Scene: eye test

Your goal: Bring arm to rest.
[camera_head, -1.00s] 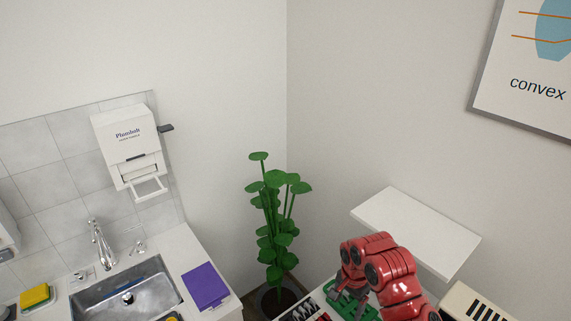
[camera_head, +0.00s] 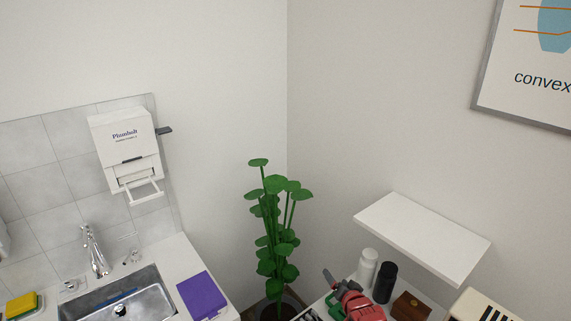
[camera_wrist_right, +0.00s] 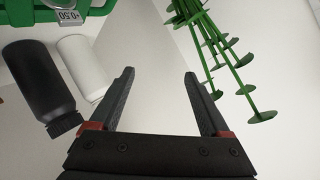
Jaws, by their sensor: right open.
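My right arm shows in red at the bottom of the head view, low over the counter. Its dark right gripper (camera_head: 328,275) is seen small there, at the left of the arm. In the right wrist view the right gripper (camera_wrist_right: 158,74) has its two black fingers wide apart with nothing between them. A black bottle (camera_wrist_right: 38,82) and a white bottle (camera_wrist_right: 80,66) lie left of the fingers in that view, apart from them. My left gripper is not in view.
The white bottle (camera_head: 368,265), black bottle (camera_head: 385,283) and a brown box (camera_head: 410,307) stand right of the arm, below a white wall shelf (camera_head: 424,236). A green rack (camera_wrist_right: 30,45) is partly visible. A leafy plant (camera_head: 278,225) stands left of the arm. A sink (camera_head: 120,303) is further left.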

